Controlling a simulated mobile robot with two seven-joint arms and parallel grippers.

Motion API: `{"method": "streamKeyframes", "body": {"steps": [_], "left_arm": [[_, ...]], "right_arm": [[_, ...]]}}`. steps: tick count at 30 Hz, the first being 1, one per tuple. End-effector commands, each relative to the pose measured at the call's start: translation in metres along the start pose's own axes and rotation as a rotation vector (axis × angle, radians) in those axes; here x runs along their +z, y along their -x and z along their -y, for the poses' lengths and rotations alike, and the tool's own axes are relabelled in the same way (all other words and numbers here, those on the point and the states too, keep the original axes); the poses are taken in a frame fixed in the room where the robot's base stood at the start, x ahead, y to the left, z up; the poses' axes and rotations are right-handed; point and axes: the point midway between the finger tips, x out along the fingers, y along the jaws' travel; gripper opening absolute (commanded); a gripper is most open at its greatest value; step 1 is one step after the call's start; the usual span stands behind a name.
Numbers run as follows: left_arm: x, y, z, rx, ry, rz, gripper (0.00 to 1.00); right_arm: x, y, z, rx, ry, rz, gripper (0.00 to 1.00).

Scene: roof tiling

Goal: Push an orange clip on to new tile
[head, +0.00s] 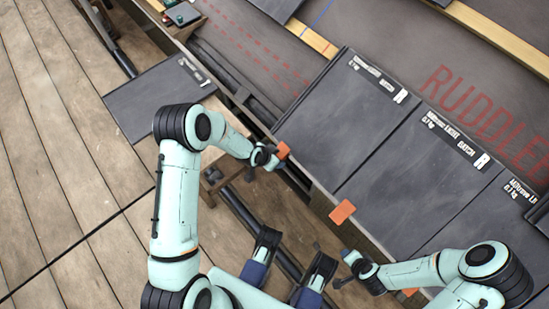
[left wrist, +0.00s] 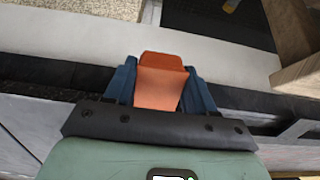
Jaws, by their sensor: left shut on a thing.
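My left gripper (head: 274,156) is shut on an orange clip (head: 283,150), just off the lower left edge of the leftmost laid tile (head: 340,125). In the left wrist view the clip (left wrist: 160,82) sits between the two blue fingers (left wrist: 160,90) and sticks out past their tips. I cannot tell whether it touches the tile. A second orange clip (head: 342,212) sits at the lower edge where the leftmost tile meets the middle tile (head: 415,185). A third (head: 410,292) is partly hidden by my right arm. My right gripper (head: 344,269) is near the lower tile edge; its jaw state is unclear.
A loose dark tile (head: 158,97) lies at the left, beyond my left arm. Wooden battens (head: 312,38) and dark underlay with red markings (head: 245,55) lie up the roof. Plank flooring (head: 45,150) at the left is clear.

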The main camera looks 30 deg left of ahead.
Motion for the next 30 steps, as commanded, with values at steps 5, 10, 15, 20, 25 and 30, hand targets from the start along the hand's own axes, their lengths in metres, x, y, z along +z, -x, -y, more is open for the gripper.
{"method": "streamKeyframes", "body": {"steps": [5, 10, 15, 20, 25, 30], "left_arm": [[-0.0026, 0.0002, -0.0001, -0.001, -0.002, -0.006, 0.0], [-0.0032, 0.0003, -0.0002, -0.001, -0.002, -0.008, 0.0], [-0.0038, 0.0003, -0.0002, -0.001, -0.003, -0.009, 0.0], [-0.0053, 0.0004, -0.0003, -0.001, -0.003, -0.009, 0.0], [-0.0077, 0.0004, -0.0004, -0.001, -0.004, -0.01, 0.0], [-0.0102, 0.0004, -0.0005, -0.001, -0.004, -0.011, 0.0]], "right_arm": [[0.0, 0.0, 0.0, 0.0, 0.0, 0.0, 0.43], [0.0, 0.0001, 0.0, 0.0, 0.0, 0.0, 0.43], [0.0, 0.0001, 0.0, 0.0, 0.0, 0.0, 0.43], [0.0, 0.0, 0.0, 0.0, 0.0, 0.0, 0.43], [0.0001, -0.0002, -0.0001, 0.0, 0.0, 0.0, 0.43], [0.0001, -0.0003, -0.0001, 0.0, 0.0, 0.0, 0.43]]}}
